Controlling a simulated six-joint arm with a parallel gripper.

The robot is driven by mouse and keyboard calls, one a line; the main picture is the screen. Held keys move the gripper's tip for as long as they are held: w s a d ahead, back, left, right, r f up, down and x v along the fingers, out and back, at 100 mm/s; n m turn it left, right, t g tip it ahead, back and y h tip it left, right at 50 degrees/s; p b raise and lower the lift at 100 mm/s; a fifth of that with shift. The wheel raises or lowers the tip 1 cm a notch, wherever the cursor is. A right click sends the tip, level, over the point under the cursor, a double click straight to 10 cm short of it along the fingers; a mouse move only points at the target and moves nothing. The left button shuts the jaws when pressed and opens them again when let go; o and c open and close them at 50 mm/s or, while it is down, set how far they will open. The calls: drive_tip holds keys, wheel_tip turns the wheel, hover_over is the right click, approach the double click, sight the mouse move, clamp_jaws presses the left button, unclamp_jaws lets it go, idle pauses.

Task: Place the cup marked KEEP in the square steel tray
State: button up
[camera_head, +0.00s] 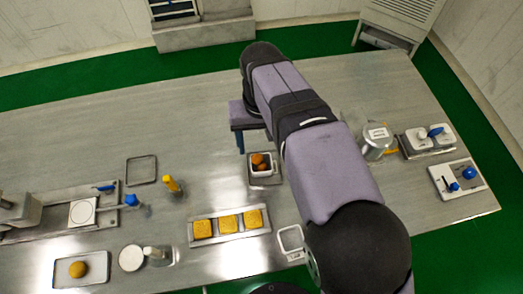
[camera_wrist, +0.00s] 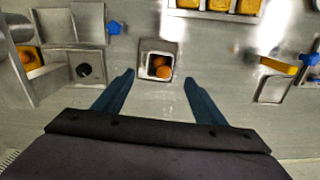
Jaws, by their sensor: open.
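A white square cup (camera_head: 261,163) holding brown-orange balls stands in a small square steel tray (camera_head: 265,182). In the wrist view the cup (camera_wrist: 150,62) and tray (camera_wrist: 157,45) lie straight ahead, between the lines of my fingers. I cannot read any KEEP mark on the cup. Another thin-rimmed square tray (camera_head: 141,170) lies empty to the left. My gripper (camera_head: 252,141) is open and empty, just behind the cup in the head view. Its two blue fingers (camera_wrist: 159,78) are spread wide in the wrist view, and no contact with the cup shows.
A long tray (camera_head: 262,231) of yellow squares lies in front. A yellow-topped item (camera_head: 172,184) stands left of the cup. A labelled metal canister (camera_head: 376,143) and switch boxes (camera_head: 457,178) stand right. A white square frame (camera_head: 291,240) lies near my arm. Bare steel surrounds the cup's tray.

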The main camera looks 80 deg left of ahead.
drive_tip(key=shift+r, duration=0.85)
drive_tip(key=w+d+f+m+h+b, duration=0.1)
drive_tip(key=w+d+m, duration=0.3)
drive_tip(key=w+d, duration=0.95)
drive_tip(key=w+d+f+m+b, duration=0.15)
drive_tip(key=w+d+m, duration=0.25)
drive_tip(key=w+d, duration=0.95)
drive_tip(key=w+d+f+m+p, duration=0.1)
drive_tip(key=w+d+m, duration=0.1)
drive_tip(key=d, duration=0.5)
drive_tip(key=w+d+m, duration=0.3)
drive_tip(key=d, duration=0.4)
drive_tip(key=s+d+f+m+y+p, duration=0.1)
drive_tip(key=s+d+m, duration=0.3)
drive_tip(key=d, duration=0.7)
drive_tip(key=shift+s+d+f, duration=0.35)
drive_tip(key=shift+s+f, duration=0.35)
drive_tip(key=shift+s, duration=0.15)
